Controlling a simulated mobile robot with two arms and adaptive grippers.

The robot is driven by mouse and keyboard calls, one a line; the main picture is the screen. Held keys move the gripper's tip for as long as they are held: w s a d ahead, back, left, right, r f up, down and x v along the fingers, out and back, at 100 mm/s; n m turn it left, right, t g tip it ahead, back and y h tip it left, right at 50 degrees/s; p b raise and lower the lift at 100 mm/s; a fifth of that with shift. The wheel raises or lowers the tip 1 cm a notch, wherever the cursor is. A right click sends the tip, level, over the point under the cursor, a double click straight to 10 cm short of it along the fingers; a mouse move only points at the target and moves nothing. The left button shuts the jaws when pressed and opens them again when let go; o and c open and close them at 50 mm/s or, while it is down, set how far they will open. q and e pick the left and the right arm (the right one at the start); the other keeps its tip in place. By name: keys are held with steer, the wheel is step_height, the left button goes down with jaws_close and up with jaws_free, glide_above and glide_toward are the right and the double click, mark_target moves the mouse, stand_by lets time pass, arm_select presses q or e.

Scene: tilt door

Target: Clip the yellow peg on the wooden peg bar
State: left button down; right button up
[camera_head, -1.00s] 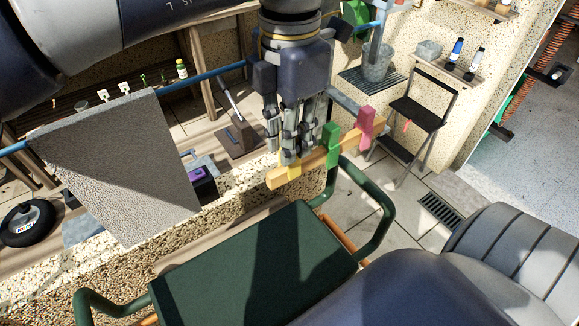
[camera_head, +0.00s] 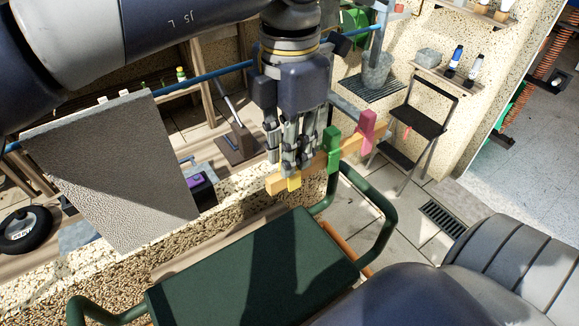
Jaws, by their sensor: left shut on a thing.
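The wooden peg bar (camera_head: 274,185) runs slanting from the middle of the view up to the right. A pink peg (camera_head: 367,132) and a green peg (camera_head: 332,150) are clipped upright on it. The yellow peg (camera_head: 294,183) is at the bar's near left end, its lower part showing at the bar's side. My left gripper (camera_head: 291,170) points down and is shut on the yellow peg. The fingers hide the peg's upper part, and I cannot tell how fully it grips the bar. My right gripper is not in view.
A green-cushioned seat (camera_head: 250,275) with green tube arms stands just in front of the bar. A grey tilted panel (camera_head: 110,165) is at left, with a blue rod (camera_head: 205,79) behind. A black folding chair (camera_head: 418,115) stands at back right.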

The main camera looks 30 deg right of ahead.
arm_select(q)
steer(key=shift+f+b, duration=0.45)
steer(key=shift+f, duration=0.15)
steer(key=c, duration=1.4)
jaws_free()
steer(key=shift+r, duration=0.2)
step_height(320, 180, up, 14)
steer(key=p, duration=1.2)
steer(key=shift+s+a+r+b, duration=1.2)
steer(key=shift+a+b, duration=0.2)
steer(key=shift+a, duration=1.95)
steer(key=shift+s+a+r+b, duration=1.05)
steer(key=shift+s+a+b, duration=0.3)
steer(key=shift+a, duration=1.95)
steer(key=shift+s+a+r+b, duration=1.2)
steer(key=shift+a+b, duration=0.2)
steer(key=shift+a, duration=1.95)
